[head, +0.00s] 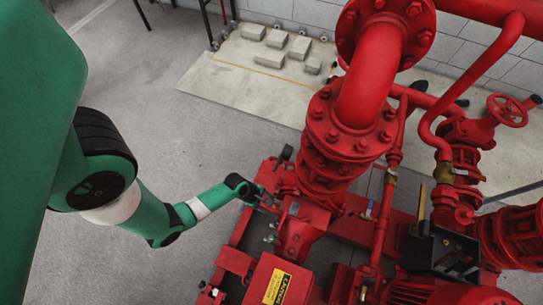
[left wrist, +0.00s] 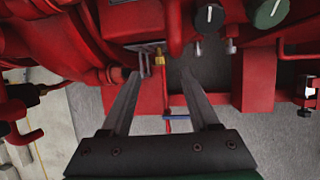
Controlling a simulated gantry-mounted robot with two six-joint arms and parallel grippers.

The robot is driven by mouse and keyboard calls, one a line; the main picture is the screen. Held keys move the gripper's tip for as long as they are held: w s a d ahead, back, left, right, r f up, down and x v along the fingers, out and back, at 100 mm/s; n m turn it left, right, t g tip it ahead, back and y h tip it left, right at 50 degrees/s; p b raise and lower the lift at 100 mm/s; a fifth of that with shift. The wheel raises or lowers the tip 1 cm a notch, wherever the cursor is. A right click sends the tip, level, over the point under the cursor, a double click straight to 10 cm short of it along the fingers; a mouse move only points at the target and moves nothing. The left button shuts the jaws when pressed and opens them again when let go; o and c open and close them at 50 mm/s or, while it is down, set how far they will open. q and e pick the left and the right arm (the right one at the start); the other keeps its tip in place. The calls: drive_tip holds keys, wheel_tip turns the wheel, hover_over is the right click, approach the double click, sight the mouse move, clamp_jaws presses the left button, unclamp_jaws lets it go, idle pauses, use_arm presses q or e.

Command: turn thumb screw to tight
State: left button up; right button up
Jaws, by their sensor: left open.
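The left wrist view shows a small brass fitting (left wrist: 159,57) with a silver metal piece (left wrist: 144,62) beside it, between and beyond my left fingertips. Two round knobs with white marks, one black (left wrist: 209,18) and one green (left wrist: 270,12), sit at the upper right of that view. I cannot tell which part is the thumb screw. My left gripper (left wrist: 162,76) is open, with nothing held between its long fingers. In the head view the left gripper (head: 267,201) is small, at the left side of the red pump, and its fingertips are hard to make out. My right gripper is not in view.
The red pumpset has a large flanged pipe (head: 362,90), a handwheel (head: 507,110) and a black bracket (head: 440,250). A red box with a yellow label (head: 277,287) stands below the left gripper. A pale slab with several blocks (head: 235,85) lies behind. Floor at left is clear.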

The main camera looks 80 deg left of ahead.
use_arm(q)
drive_tip(key=b+x, duration=0.2)
drive_tip(key=x, duration=0.2)
drive_tip(key=shift+w+f, duration=0.1)
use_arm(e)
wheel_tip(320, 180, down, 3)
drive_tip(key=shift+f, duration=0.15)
use_arm(q)
drive_tip(key=shift+c, duration=0.3)
clamp_jaws()
